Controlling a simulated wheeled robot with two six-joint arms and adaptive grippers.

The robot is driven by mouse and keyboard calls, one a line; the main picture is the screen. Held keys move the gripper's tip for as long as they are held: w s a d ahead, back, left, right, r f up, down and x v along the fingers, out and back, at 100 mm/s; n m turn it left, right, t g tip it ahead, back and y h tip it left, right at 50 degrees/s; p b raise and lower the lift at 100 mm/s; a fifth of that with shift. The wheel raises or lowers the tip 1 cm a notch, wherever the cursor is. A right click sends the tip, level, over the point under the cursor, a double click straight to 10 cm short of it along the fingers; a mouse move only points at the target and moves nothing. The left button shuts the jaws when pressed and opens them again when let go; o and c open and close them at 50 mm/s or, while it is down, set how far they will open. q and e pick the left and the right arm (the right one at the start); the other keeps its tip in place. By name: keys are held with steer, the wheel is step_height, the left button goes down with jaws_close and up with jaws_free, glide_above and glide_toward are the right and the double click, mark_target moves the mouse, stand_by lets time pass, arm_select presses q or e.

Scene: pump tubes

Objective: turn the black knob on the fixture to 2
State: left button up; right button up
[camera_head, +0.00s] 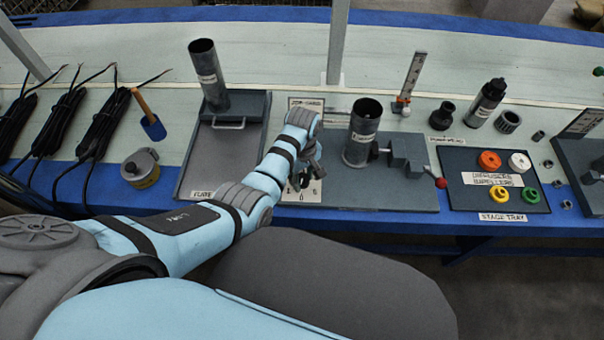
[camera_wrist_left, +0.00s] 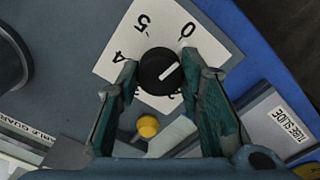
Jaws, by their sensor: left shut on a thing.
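The black knob (camera_wrist_left: 158,70) sits on a white dial plate (camera_wrist_left: 118,62) in the left wrist view. The 0, 5 and 4 on the plate show; other marks are covered by the fingers and knob. The knob's white pointer line aims up and right, clockwise of 0 in the picture, toward a part the right finger hides. My left gripper (camera_wrist_left: 162,82) is shut on the knob, one green finger on each side. In the head view my left gripper (camera_head: 302,180) is over the dial plate (camera_head: 311,194) at the fixture's front left. My right gripper is not in view.
A yellow button (camera_wrist_left: 148,126) lies close below the knob. The fixture (camera_head: 395,195) holds an upright dark tube (camera_head: 361,140) and a red-tipped lever (camera_head: 441,183). A tray with coloured rings (camera_head: 489,160) is at right, a tube on a plate (camera_head: 209,85) at left.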

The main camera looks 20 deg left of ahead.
arm_select(q)
steer(key=m+p, duration=0.2)
steer(key=m, duration=0.2)
steer(key=shift+r+p, duration=0.1)
steer(key=shift+p, duration=0.25)
steer(key=m+p, duration=0.1)
steer(key=m, duration=0.4)
steer(key=shift+m+p, duration=0.3)
steer(key=m, duration=0.6)
steer(key=shift+p, duration=0.4)
steer(key=m, duration=0.6)
steer(key=shift+m, duration=0.4)
steer(key=o, duration=1.2)
steer(key=shift+c, duration=0.2)
